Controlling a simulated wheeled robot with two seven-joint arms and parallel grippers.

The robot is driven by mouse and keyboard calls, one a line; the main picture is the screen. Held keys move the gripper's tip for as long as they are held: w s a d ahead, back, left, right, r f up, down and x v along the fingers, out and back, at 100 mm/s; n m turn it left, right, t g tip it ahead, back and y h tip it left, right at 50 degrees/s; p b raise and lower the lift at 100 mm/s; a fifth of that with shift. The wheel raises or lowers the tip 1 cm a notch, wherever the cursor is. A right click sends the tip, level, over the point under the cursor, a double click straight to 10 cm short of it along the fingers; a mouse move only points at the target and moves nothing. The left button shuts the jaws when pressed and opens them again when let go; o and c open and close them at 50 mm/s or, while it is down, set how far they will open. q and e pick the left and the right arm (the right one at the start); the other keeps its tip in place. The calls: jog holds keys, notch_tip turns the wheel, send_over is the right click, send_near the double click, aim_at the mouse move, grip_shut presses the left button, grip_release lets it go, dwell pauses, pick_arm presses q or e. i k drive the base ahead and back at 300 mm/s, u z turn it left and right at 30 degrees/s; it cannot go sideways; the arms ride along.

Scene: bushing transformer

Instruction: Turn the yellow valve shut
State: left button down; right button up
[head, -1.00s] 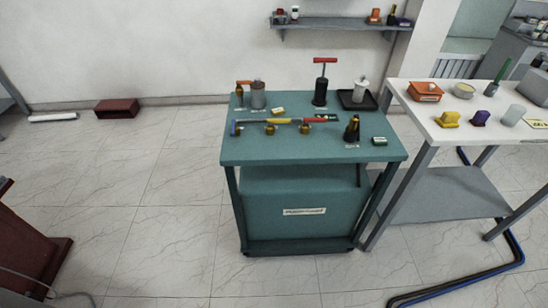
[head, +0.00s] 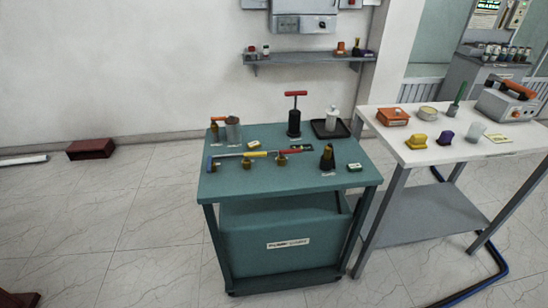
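The yellow valve (head: 255,154) is on top of the teal cart (head: 300,186), in a row of small brass valves. Its yellow lever lies roughly level along the row, pointing right. A valve with a blue handle (head: 210,164) is to its left, and one with a red lever (head: 289,151) is to its right. The levers look close together end to end; at this size I cannot tell whether they touch. Neither of my grippers is in view.
Behind the valves are a grey cylinder (head: 233,129), a black pump with a red T-handle (head: 294,118) and a black tray (head: 330,129). A dark cone-shaped item (head: 327,158) stands right of them. A white table (head: 455,150) adjoins on the right. Floor in front is clear.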

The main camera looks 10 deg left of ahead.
aim_at(247, 156)
jog(key=z, duration=1.9)
jog(key=i, duration=1.05)
jog(key=u, duration=1.85)
